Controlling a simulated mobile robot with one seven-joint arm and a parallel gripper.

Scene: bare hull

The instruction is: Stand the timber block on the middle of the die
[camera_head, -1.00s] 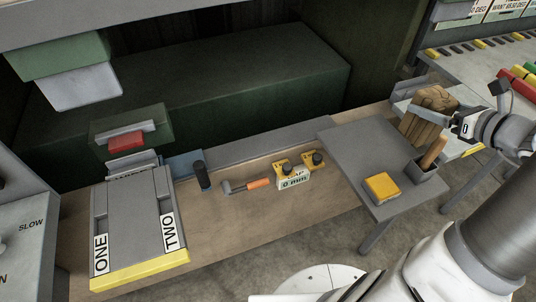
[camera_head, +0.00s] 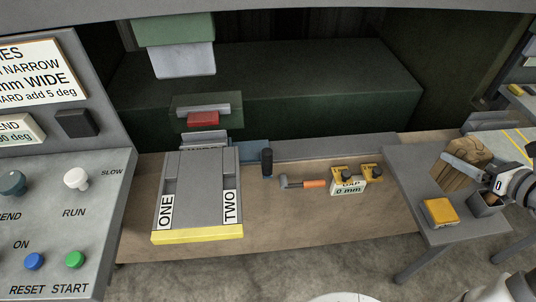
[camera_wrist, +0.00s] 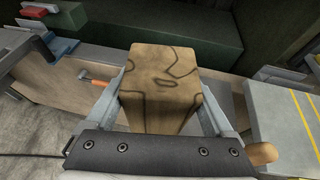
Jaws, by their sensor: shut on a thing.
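The timber block (camera_head: 452,181) is brown with dark grain lines. My gripper (camera_head: 466,168) is shut on it, one finger on each side, above the small side table at the right. In the wrist view, the block (camera_wrist: 165,75) fills the middle between the two fingers and its far lower part is hidden. The die appears to be the grey bar (camera_head: 204,109) on the dark green holder at the back left, with a red piece on its front. It is well to the left of the block. A light grey tool (camera_head: 185,61) hangs above it.
The grey side table (camera_head: 415,165) carries a yellow-topped block (camera_head: 439,212) and a grey cup (camera_head: 485,204). The wooden bench (camera_head: 290,220) holds an orange-handled tool (camera_head: 314,184), a gap gauge (camera_head: 349,187), a dark upright cylinder (camera_head: 267,162) and a grey rack marked ONE and TWO (camera_head: 200,180). A control panel (camera_head: 60,220) stands left.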

